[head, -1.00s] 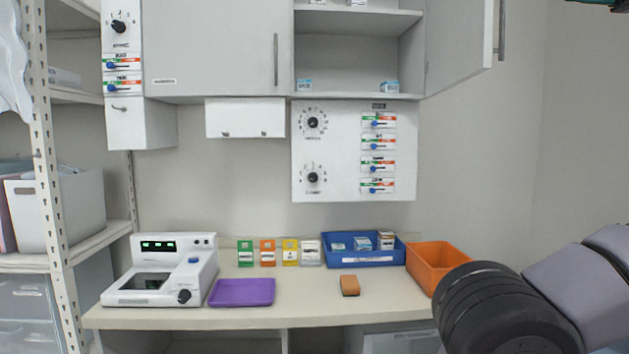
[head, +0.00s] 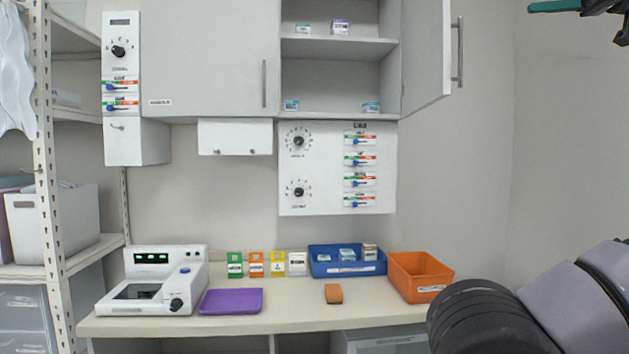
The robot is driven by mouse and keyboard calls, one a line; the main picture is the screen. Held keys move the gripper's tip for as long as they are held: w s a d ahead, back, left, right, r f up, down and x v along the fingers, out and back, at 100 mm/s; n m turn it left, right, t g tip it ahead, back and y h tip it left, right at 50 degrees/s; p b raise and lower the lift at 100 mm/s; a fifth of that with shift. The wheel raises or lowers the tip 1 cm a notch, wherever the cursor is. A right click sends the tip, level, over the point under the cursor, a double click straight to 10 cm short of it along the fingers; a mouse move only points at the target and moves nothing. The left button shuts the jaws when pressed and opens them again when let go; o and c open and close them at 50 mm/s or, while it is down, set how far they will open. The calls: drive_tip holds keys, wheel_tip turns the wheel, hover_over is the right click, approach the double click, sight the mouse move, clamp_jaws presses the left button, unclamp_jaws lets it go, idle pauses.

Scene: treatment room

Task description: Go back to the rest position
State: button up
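My arm (head: 530,310) shows at the lower right of the head view, with dark ribbed and grey links. At the top right corner, a dark part with a teal piece (head: 555,6) is cut off by the picture edge; I cannot tell for sure whether it belongs to my gripper. No clear fingertips show, so whether my gripper is open or shut is hidden.
The counter (head: 400,318) holds a white device (head: 150,285), a purple tray (head: 231,301), several coloured boxes, a blue bin (head: 345,269), an orange bin (head: 420,277) and a brown block (head: 333,293). An open cabinet door (head: 426,55) juts out above. Shelving (head: 45,180) stands left.

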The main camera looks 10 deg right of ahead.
drive_tip(key=a+f+m+t+h, duration=0.1)
drive_tip(key=a+f+m+h, duration=0.15)
drive_tip(key=a, duration=0.65)
drive_tip(key=a+f+m+t+h, duration=0.1)
drive_tip(key=a+m+h, duration=0.15)
drive_tip(key=a, duration=0.55)
drive_tip(key=w+a+f+m+h, duration=0.3)
drive_tip(key=w+a+f+m, duration=0.15)
drive_tip(key=a+f, duration=0.45)
drive_tip(key=w+a+f+m+h, duration=0.2)
drive_tip(key=w+f+m, duration=0.1)
drive_tip(key=f, duration=0.9)
drive_tip(key=w+a+f+m+h, duration=0.2)
drive_tip(key=a+f+m+h, duration=0.1)
drive_tip(key=f, duration=0.9)
drive_tip(key=shift+w+a+m+g+h, duration=0.2)
drive_tip(key=shift+w+m+g+h, duration=0.15)
drive_tip(key=shift+m, duration=0.4)
